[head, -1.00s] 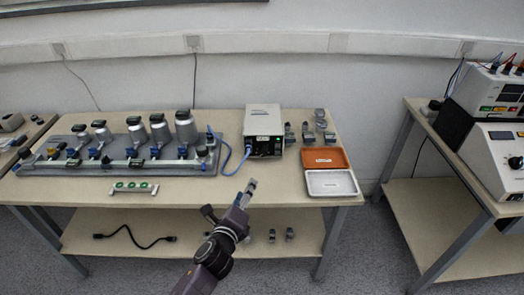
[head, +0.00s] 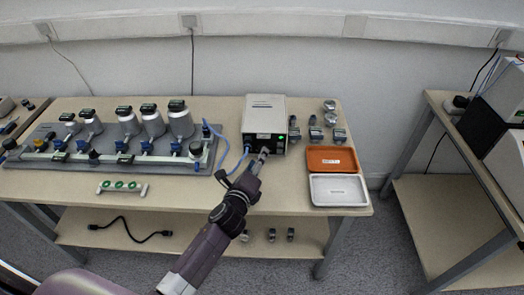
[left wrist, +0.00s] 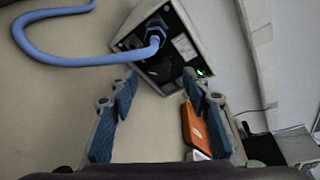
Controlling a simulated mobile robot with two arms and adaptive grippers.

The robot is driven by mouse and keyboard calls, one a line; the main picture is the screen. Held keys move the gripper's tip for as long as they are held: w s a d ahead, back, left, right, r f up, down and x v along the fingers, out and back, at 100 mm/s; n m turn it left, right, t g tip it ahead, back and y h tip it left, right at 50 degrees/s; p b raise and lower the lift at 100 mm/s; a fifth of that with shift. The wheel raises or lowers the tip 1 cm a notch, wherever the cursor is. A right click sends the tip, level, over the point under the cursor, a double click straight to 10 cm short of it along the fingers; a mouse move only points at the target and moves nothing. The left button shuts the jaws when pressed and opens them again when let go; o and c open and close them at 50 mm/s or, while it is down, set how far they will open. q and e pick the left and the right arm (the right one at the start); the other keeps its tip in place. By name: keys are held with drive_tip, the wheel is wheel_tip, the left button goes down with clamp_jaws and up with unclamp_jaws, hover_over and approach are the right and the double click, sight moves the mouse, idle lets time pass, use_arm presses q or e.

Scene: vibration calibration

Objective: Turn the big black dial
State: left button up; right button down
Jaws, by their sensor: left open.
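The grey-white control box (head: 264,112) stands at the back of the table, right of the pump row. In the left wrist view its dark front panel shows the big black dial (left wrist: 158,70), below the blue hose's fitting. My left gripper (head: 263,154) is right in front of this panel; in the head view it hides the dial. In the left wrist view the gripper (left wrist: 160,88) is open, its blue-padded fingers on either side of the dial's line with nothing between them. I cannot tell whether the fingertips touch the panel. My right gripper is not in view.
A blue hose (head: 220,152) runs from the box to the metal canisters (head: 152,123) on the left. The orange tray (head: 330,152) and white tray (head: 338,183) lie to the right. Small metal fittings (head: 316,133) stand behind them. A green-buttoned strip (head: 122,187) lies at the front left.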

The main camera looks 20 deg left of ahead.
use_arm(q)
drive_tip(key=x, duration=0.4)
drive_tip(key=shift+f, duration=0.15)
drive_tip(key=shift+w, duration=0.3)
drive_tip(key=shift+w+f, duration=0.1)
drive_tip(key=shift+w, duration=0.15)
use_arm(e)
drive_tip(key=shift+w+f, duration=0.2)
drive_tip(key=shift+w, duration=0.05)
use_arm(q)
drive_tip(key=shift+c, duration=0.3)
drive_tip(key=c, duration=1.1)
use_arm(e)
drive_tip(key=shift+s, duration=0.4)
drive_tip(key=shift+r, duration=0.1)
